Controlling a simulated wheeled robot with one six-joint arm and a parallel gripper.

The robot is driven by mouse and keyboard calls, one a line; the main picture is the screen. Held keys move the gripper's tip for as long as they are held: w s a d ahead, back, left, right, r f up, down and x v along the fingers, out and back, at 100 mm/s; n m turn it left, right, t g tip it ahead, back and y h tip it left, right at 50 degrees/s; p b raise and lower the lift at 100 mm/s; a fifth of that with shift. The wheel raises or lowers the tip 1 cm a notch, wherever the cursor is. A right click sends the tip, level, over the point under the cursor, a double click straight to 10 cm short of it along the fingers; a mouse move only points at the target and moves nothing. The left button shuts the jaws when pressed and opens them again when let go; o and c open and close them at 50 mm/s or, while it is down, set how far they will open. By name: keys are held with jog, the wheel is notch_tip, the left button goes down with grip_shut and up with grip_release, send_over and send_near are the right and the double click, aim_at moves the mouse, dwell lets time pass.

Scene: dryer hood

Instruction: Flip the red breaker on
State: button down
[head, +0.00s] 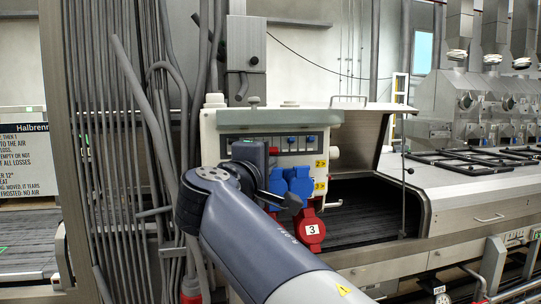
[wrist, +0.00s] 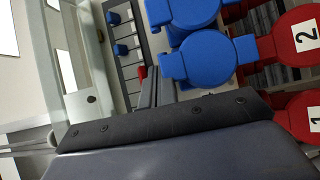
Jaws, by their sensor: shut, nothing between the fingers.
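The red breaker (head: 273,151) shows as a small red spot in the switch row of the white electrical box (head: 226,117), just right of my wrist in the head view. In the wrist view the red breaker (wrist: 142,72) sits right at the tips of my gripper (wrist: 151,80), partly hidden by them. The dark fingers are shut together with nothing between them. I cannot tell whether they touch the lever, nor which way the lever stands. Several blue breakers (wrist: 120,50) lie in the same row. My arm hides the gripper and part of the box in the head view.
Blue socket covers (head: 299,182) and red numbered sockets (head: 311,230) jut out below the switch row, close to my arm. In the wrist view a blue cover (wrist: 208,60) is close beside the fingers. Vertical pipes and cables (head: 110,150) stand left.

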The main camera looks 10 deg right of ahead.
jog(key=shift+r, duration=0.1)
jog(key=shift+r+p, duration=0.8)
jog(key=shift+r, duration=0.15)
jog(key=shift+s+a+f+b, duration=0.2)
jog(key=shift+s+a+b, duration=0.2)
jog(key=shift+s, duration=0.1)
jog(key=shift+b+v, duration=0.75)
jog(key=shift+v, duration=2.2)
jog(key=shift+w+d+f, duration=0.1)
jog(key=shift+f, duration=0.05)
jog(key=x, duration=0.1)
jog(key=p+x, duration=0.1)
jog(key=x, duration=0.1)
jog(key=p+x, duration=0.1)
jog(key=x, duration=0.1)
jog(key=shift+w+d+r, duration=0.15)
jog(key=shift+r, duration=0.15)
jog(key=shift+w+d, duration=0.35)
jog(key=shift+w, duration=0.2)
jog(key=shift+f, duration=0.25)
